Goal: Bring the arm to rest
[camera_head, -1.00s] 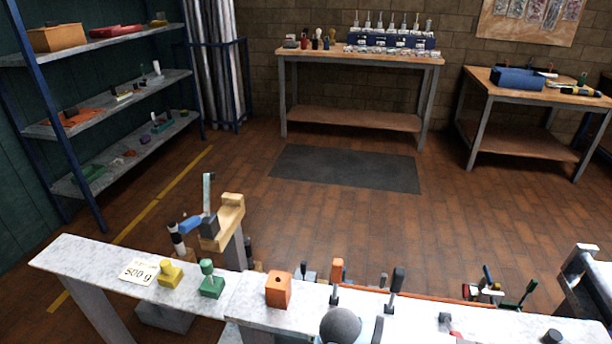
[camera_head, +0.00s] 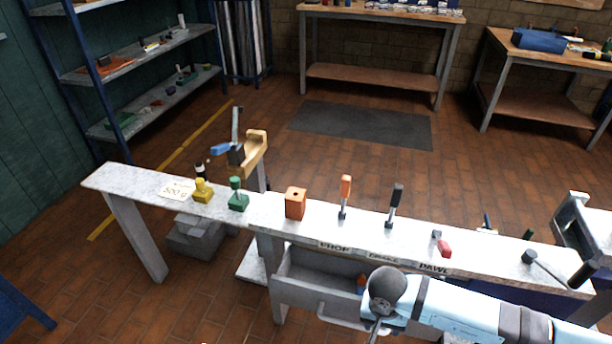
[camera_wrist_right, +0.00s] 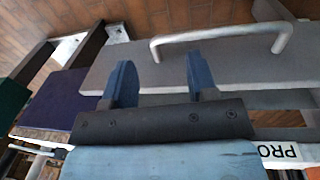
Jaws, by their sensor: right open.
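My right arm comes in from the right in the head view, light blue with a dark grey rounded joint, in front of the bench's front edge. My right gripper (camera_head: 376,328) is at its left end, low in the picture and mostly hidden behind the joint. In the right wrist view its two blue fingers (camera_wrist_right: 160,78) are apart with nothing between them. Beyond them is a grey drawer front (camera_wrist_right: 230,75) with a bar handle (camera_wrist_right: 222,38); I cannot tell whether they touch it. My left gripper is not in view.
The narrow bench (camera_head: 330,224) carries a yellow weight (camera_head: 202,193), a green weight (camera_head: 238,197), an orange block (camera_head: 295,204) and upright-handled tools. An open grey drawer (camera_head: 318,271) is under it. A red-handled piece (camera_head: 444,249) lies at the right.

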